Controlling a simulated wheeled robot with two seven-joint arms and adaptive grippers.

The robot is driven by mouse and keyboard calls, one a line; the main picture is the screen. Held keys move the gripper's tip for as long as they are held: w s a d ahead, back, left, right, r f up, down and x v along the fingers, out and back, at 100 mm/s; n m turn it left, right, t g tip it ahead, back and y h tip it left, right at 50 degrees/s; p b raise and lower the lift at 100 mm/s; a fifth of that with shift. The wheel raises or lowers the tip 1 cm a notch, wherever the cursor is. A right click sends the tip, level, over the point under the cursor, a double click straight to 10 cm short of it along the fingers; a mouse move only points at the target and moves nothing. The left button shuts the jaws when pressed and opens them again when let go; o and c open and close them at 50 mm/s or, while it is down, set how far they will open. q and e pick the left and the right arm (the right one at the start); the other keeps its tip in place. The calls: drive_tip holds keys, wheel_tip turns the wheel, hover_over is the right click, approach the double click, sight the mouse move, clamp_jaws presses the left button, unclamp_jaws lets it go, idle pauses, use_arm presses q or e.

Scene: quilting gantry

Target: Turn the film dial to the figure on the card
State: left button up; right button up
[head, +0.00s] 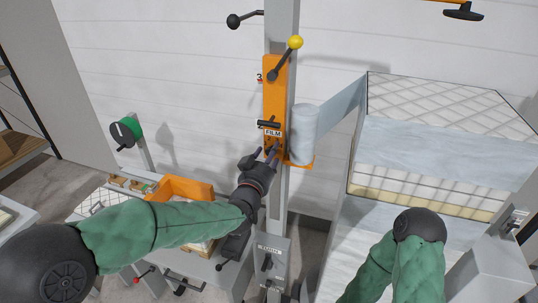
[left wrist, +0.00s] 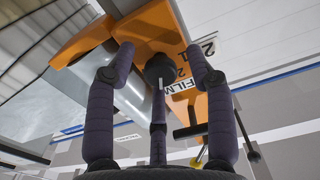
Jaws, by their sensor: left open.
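The film dial (left wrist: 160,68) is a dark round knob with a white pointer line, on an orange panel (head: 276,92) beside the white FILM label (head: 273,132). In the head view the fingers hide most of the dial. My right gripper is out of view.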

use_arm(q)
clamp_jaws()
drive_tip(key=shift+d+f+n+b, duration=0.1)
drive_tip(key=shift+n+b, duration=2.35)
drive_tip(key=shift+b, duration=0.8)
drive_tip(key=shift+f+n+b, duration=0.1)
drive_tip(key=shift+n+b, duration=2.35)
drive_tip(key=shift+b, duration=0.75)
drive_tip(key=shift+c, duration=0.7)
unclamp_jaws()
drive_tip(key=shift+o, duration=0.7)
drive_tip(key=shift+r, duration=0.15)
